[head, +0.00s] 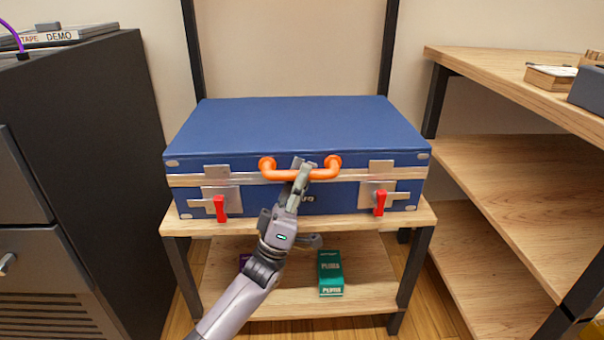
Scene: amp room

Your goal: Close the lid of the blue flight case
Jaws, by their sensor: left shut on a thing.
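The blue flight case (298,125) lies on the upper shelf of a small wooden stand in the head view. Its lid is down, with a pale metal band along the front seam. An orange handle (268,168) is on the front of the lid. Two latches with red tabs, left (221,208) and right (380,202), hang on the case's front. My left gripper (302,168) is at the middle of the handle, shut on it, and hides part of the handle and the front behind. My right gripper is not in view.
The stand (425,215) has a lower shelf with a green box (330,273) and a partly hidden purple item (245,261). A dark cabinet (85,130) stands close at left. Wooden shelving (490,160) stands at right.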

